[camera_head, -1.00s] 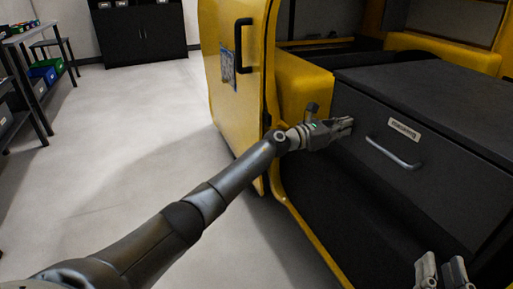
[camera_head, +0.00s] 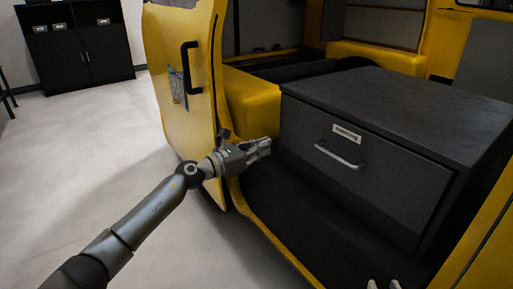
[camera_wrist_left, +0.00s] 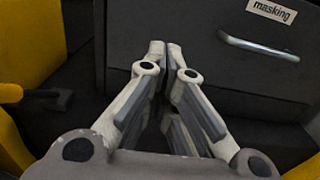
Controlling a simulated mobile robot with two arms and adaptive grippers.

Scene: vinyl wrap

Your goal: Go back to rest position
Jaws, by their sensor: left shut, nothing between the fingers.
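My left gripper (camera_head: 262,146) reaches in from the left, past the yellow door, and its fingers are shut and empty. It is in front of the left end of the dark drawer unit (camera_head: 400,95). In the left wrist view the closed fingertips (camera_wrist_left: 167,48) point toward the dark drawer front (camera_wrist_left: 200,75); I cannot tell whether they touch it. Only the fingertips of my right gripper (camera_head: 384,284) show at the bottom edge of the head view. The drawer looks closed, with a metal handle (camera_head: 337,156) and a label reading "masking" (camera_wrist_left: 271,11).
The open yellow door (camera_head: 185,110) stands close to my left arm. A yellow vehicle frame (camera_head: 285,250) edges the dark interior floor. A dark cabinet (camera_head: 80,50) stands at the back left. The grey floor (camera_head: 70,160) at left is clear.

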